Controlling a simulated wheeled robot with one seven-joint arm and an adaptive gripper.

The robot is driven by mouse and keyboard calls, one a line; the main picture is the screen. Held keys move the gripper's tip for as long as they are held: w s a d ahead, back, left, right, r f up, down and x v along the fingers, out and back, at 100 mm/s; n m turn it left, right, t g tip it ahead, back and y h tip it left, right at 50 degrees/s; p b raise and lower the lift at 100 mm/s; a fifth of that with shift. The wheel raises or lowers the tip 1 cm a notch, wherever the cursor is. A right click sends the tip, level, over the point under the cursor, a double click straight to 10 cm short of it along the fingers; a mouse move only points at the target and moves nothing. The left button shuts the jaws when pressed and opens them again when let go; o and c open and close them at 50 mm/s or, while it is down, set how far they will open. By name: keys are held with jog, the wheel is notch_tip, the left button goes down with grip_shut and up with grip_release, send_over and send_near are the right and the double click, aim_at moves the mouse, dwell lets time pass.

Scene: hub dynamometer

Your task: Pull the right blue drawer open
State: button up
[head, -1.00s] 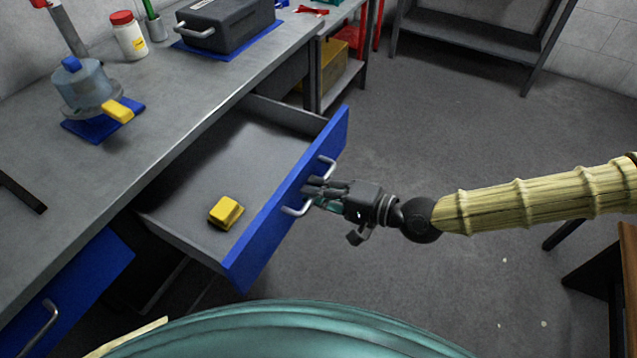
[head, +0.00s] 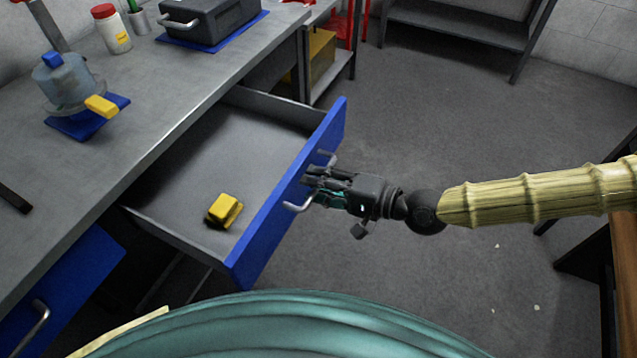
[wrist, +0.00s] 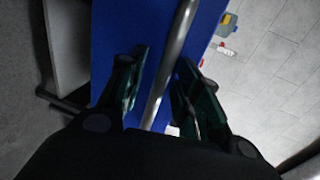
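The right blue drawer (head: 268,232) stands well out from the bench, its interior in plain view. It also shows in the wrist view (wrist: 112,22). Its metal bar handle (head: 297,208) is on the blue front. In the wrist view the handle (wrist: 173,55) runs between the two fingers of my gripper (wrist: 162,85). The fingers are apart, with a visible gap on the left side of the bar; contact on the right side is unclear. In the head view my gripper (head: 312,185) is at the handle, partly hiding it.
A yellow block (head: 225,209) lies inside the drawer. Another blue drawer (head: 70,280) is at lower left under the grey bench (head: 150,95). A dark shelf (head: 455,28) stands at the back. The floor (head: 440,120) right of the drawer is mostly clear.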

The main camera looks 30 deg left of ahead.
jog(key=v, duration=0.7)
jog(key=shift+d, duration=0.3)
dwell(0.3)
jog(key=shift+f, duration=0.1)
dwell(0.4)
jog(key=s+d+f+m+g+h, duration=0.1)
jog(key=s+f, duration=0.3)
jog(key=f, duration=0.3)
jog(key=s+f+h, duration=0.2)
jog(key=s+f, duration=0.2)
jog(key=f, duration=0.2)
jog(key=s+d+f+h, duration=0.3)
jog(key=s+d+f, duration=0.1)
jog(key=d+f, duration=0.35)
jog(key=s+d+f+h, duration=0.3)
jog(key=s+d+f, duration=0.1)
jog(key=d+f, duration=0.4)
jog(key=d+f+t+h, duration=0.1)
jog(key=d+f+h, duration=0.2)
jog(key=d, duration=0.6)
jog(key=d+f+h, duration=0.2)
jog(key=d+h, duration=0.1)
jog(key=d, duration=0.7)
notch_tip(320, 180, up, 14)
jog(key=p, duration=1.4)
jog(key=shift+s+n+h, duration=0.3)
